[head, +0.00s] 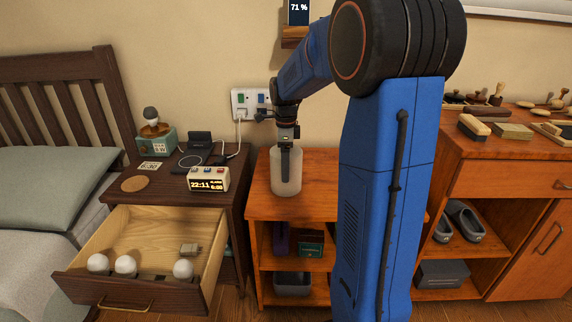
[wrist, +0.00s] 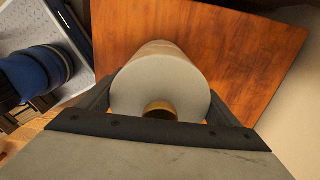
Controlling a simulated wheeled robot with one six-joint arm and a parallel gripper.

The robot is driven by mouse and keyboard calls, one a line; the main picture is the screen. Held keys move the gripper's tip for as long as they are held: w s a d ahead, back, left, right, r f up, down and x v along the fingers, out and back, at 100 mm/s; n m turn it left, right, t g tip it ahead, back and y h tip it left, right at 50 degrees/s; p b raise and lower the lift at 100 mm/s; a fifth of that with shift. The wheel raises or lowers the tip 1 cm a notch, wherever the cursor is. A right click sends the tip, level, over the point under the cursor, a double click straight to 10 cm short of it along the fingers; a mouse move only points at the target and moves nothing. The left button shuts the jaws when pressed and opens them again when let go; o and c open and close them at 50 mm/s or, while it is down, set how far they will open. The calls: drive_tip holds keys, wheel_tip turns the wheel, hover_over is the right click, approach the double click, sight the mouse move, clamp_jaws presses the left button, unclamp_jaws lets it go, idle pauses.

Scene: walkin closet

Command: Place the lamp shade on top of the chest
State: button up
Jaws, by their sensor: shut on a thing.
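The lamp shade (head: 286,178) is a pale, translucent cylinder at the middle of the head view. My gripper (head: 287,155) points down and is shut on it, with one dark finger showing along its side. In the wrist view the shade (wrist: 160,80) sits between the two fingers, its pale end and a brass-coloured ring facing the camera. It is upright over the orange-brown wooden top of the chest (head: 262,205), which also shows in the wrist view (wrist: 255,50). I cannot tell whether the shade's lower rim touches the wood.
Left, a dark nightstand (head: 235,195) holds a clock (head: 208,179) and a bare-bulb lamp base (head: 157,140). Its open drawer (head: 140,245) holds several bulbs. Right, a wooden cabinet (head: 510,180) carries brushes and shoes. A wall socket (head: 250,103) and cable are behind.

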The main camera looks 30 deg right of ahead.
drive_tip(key=o, duration=1.2)
drive_tip(key=shift+f, duration=0.1)
